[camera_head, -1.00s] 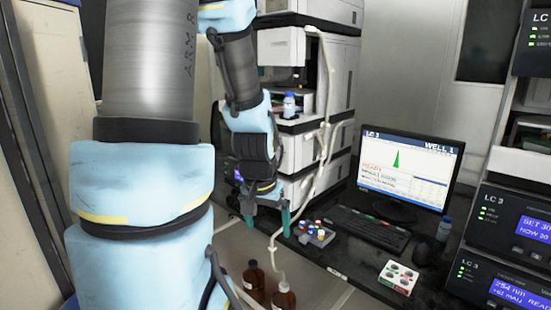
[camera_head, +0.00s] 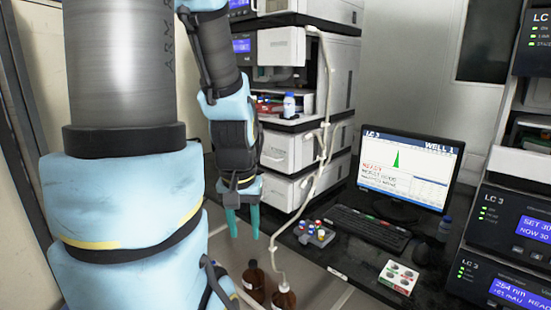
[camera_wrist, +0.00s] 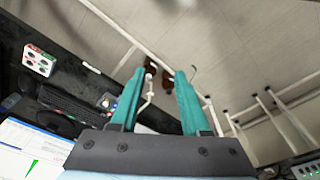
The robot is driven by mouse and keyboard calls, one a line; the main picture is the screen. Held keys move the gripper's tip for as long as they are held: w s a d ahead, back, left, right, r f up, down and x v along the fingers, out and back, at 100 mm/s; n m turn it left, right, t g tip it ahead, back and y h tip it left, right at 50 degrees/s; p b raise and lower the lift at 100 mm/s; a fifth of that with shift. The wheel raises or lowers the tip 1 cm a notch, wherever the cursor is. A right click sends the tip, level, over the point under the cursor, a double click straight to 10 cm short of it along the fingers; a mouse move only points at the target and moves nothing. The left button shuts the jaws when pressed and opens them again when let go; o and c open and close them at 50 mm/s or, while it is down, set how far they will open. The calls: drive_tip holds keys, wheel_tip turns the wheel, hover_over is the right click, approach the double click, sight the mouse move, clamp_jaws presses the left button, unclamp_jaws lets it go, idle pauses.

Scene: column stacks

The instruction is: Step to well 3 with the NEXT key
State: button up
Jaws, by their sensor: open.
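The monitor (camera_head: 410,168) stands on the dark bench and reads "WELL 1" with a green peak; it also shows in the wrist view (camera_wrist: 30,150). Which button is NEXT cannot be read. My gripper (camera_head: 242,222) is open and empty, left of the bench, over the floor, well away from the keypad. Its teal fingers show in the wrist view (camera_wrist: 158,100).
A rack of coloured-cap vials (camera_head: 316,234) sits left of the keyboard. Brown bottles (camera_head: 254,280) stand on the floor below. A white tube runs down the LC stack (camera_head: 300,155). LC 3 modules (camera_head: 508,230) stand at right, and a mouse (camera_head: 421,252) lies by the keyboard.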

clamp_jaws()
idle(1.0)
